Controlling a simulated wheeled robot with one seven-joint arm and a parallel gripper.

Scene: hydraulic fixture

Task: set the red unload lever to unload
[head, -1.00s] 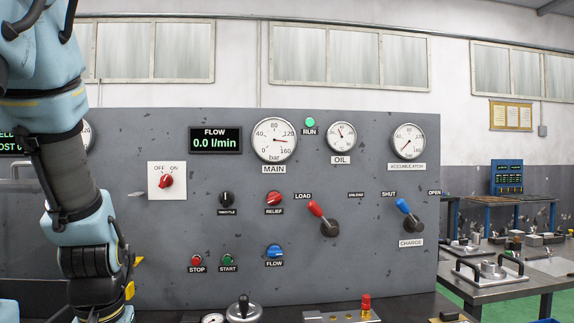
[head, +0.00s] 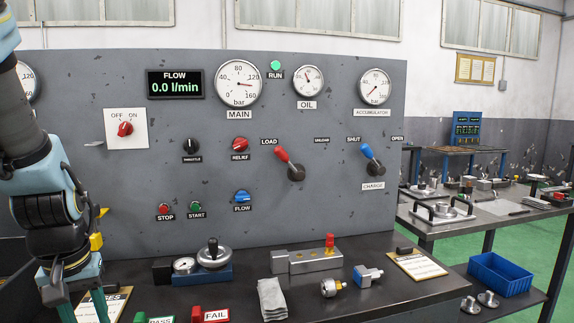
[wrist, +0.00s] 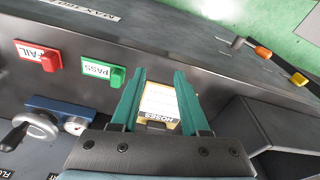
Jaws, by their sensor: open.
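The red unload lever (head: 284,156) is on the grey panel in the head view. Its red grip leans up and left from a dark round pivot, toward the LOAD label (head: 269,141). The UNLOAD label (head: 321,139) is to the right of it. My gripper (head: 76,308) is low at the left in the head view, well apart from the lever. In the wrist view my gripper (wrist: 158,84) has its two teal fingers spread and points down over the bench, with a card marked HOSES beneath. The lever is not in the wrist view.
A blue charge lever (head: 369,155) sits right of the red one. A gauge tester (head: 210,258), a valve block (head: 310,260), a grey cloth (head: 271,298) and fittings lie on the bench below. The air before the red lever looks clear.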

